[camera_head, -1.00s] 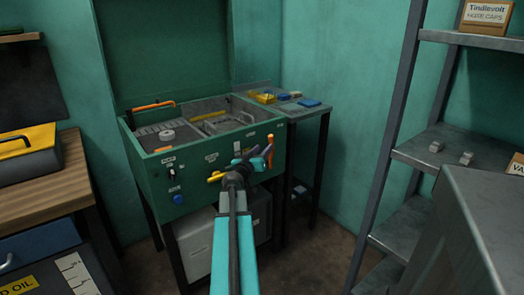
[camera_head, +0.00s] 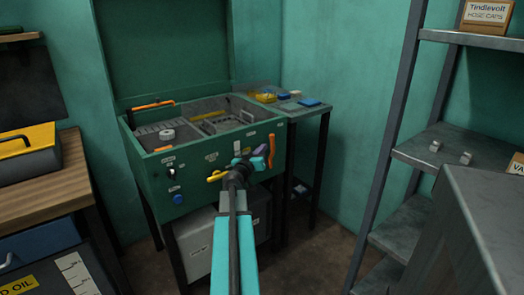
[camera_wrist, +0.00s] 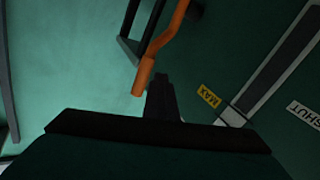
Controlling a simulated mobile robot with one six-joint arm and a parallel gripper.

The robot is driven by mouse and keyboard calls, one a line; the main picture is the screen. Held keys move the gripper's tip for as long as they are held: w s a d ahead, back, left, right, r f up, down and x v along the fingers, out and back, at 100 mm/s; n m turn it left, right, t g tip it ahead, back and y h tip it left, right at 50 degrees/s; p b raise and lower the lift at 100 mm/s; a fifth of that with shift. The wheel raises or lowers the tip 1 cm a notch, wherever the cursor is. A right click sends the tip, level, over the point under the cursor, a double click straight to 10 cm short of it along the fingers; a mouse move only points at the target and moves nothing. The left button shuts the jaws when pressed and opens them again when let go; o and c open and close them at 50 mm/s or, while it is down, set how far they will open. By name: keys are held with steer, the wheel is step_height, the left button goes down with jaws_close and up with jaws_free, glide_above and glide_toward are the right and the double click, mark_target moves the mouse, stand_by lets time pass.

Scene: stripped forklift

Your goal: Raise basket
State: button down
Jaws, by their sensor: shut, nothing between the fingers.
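The basket (camera_head: 226,121) is a grey wire frame down in the tank of the green parts washer (camera_head: 190,165). Its lower part is hidden by the tank's front wall. An orange crank-like handle (camera_head: 272,149) is on the washer's front, near its right end. In the wrist view the orange handle (camera_wrist: 162,47) comes down from the top, its free end close beside my dark fingers. My gripper (camera_head: 262,155) is shut and empty, just left of the handle. The wrist view also shows the closed fingers (camera_wrist: 162,92); whether they touch the handle cannot be told.
A yellow lever (camera_head: 217,176) and a blue knob (camera_head: 178,199) are on the washer's front. A narrow side table (camera_head: 303,108) with small items stands at its right. A metal shelf (camera_head: 455,148) and a grey cabinet (camera_head: 480,215) stand at right, a wooden workbench (camera_head: 45,185) at left.

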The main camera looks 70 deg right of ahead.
stand_by(0.9)
steer(key=c, duration=1.6)
jaws_free()
steer(key=shift+c, duration=0.2)
steer(key=shift+a, duration=0.1)
steer(key=a+p, duration=0.1)
steer(key=a, duration=0.7)
steer(key=shift+w+a, duration=0.25)
steer(key=shift+a, duration=0.1)
steer(key=a+p, duration=0.1)
steer(key=p, duration=0.4)
steer(key=shift+a+r, duration=0.1)
steer(key=shift+a, duration=0.25)
steer(key=shift+a+p, duration=0.3)
steer(key=shift+p, duration=0.6)
